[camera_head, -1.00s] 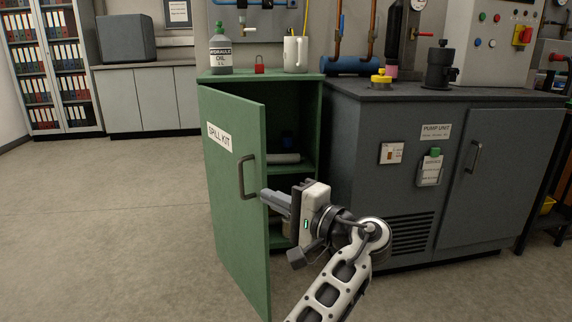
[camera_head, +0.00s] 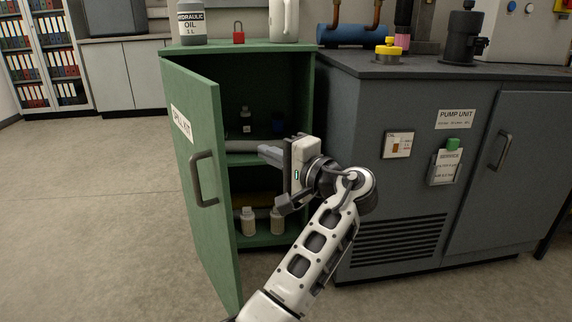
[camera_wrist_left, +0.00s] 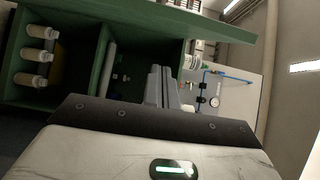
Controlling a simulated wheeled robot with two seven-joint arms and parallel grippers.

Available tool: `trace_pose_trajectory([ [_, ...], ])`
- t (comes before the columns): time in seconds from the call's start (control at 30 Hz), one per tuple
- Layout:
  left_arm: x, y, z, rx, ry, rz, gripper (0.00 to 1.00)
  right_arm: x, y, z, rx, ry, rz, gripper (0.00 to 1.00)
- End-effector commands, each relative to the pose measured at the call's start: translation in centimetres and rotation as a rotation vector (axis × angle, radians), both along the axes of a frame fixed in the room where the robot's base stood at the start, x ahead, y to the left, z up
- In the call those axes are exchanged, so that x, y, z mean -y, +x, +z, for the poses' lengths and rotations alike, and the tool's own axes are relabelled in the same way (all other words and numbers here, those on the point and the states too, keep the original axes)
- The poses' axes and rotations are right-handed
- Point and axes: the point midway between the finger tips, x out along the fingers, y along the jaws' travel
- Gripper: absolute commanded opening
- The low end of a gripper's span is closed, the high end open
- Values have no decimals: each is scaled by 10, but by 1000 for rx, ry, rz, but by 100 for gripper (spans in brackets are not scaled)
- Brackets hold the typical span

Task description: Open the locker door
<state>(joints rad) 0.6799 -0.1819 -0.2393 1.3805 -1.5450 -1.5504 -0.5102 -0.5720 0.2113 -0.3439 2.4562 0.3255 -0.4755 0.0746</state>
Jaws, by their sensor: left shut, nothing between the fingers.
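The green locker (camera_head: 305,100) stands with its door (camera_head: 200,230) swung open toward me on the left. The door carries a SPILL KIT label and a dark bow handle (camera_head: 204,180). In the left wrist view the door (camera_wrist_left: 190,27) crosses the top, with the locker's inside below and left of it. My left gripper (camera_head: 268,154) is shut and empty, in front of the locker opening, to the right of the door's free edge and apart from the handle. Its fingers (camera_wrist_left: 168,82) also show in the left wrist view. My right gripper is not in view.
Inside the locker are pale bottles (camera_head: 248,220) on the bottom and a grey roll (camera_head: 245,146) on a shelf. An oil bottle (camera_head: 192,24) and a red padlock (camera_head: 238,34) stand on top. The grey pump unit (camera_head: 425,190) is close on the right. Floor left of the door is clear.

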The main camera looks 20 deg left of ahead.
Motion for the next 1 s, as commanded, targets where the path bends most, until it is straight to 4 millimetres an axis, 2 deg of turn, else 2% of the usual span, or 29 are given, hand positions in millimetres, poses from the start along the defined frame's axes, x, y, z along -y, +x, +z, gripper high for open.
trace_pose_trajectory([
  [0.03,-12,3,-2,3,2,4,0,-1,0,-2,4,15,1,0],
  [0.17,-37,11,-2,3,1,3,0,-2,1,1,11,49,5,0],
  [0.3,-44,-8,-2,3,0,0,0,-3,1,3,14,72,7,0],
  [0.5,-53,-21,-1,0,1,0,0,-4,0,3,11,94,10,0],
  [1.0,-57,-23,1,-1,-1,-8,0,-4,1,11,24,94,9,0],
])
